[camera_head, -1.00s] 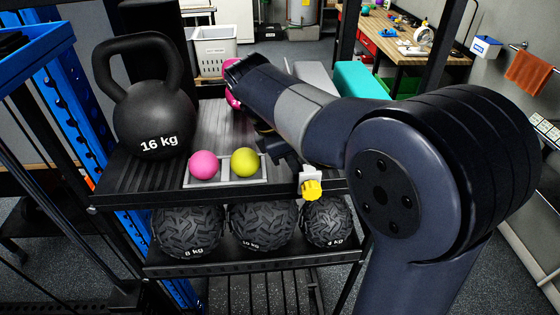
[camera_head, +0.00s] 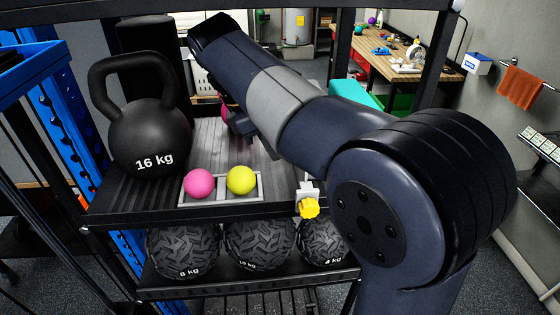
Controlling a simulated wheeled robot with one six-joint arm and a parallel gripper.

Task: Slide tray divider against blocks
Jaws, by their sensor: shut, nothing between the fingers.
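A small light-grey tray (camera_head: 232,202) sits at the front of the upper rack shelf. A pink ball (camera_head: 199,184) is in its left part and a yellow ball (camera_head: 241,180) in its right part. A thin grey divider (camera_head: 221,189) shows between the two balls. No blocks can be made out in the tray. My gripper (camera_head: 241,126) shows only as a dark piece below my forearm, behind and above the tray. It is shut and empty, apart from the tray; its fingertips are mostly hidden.
A black 16 kg kettlebell (camera_head: 150,130) stands left of the tray. A white clamp with a yellow knob (camera_head: 308,207) is on the shelf edge at right. A pink object (camera_head: 225,111) is partly hidden behind my arm. Medicine balls (camera_head: 262,240) fill the lower shelf.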

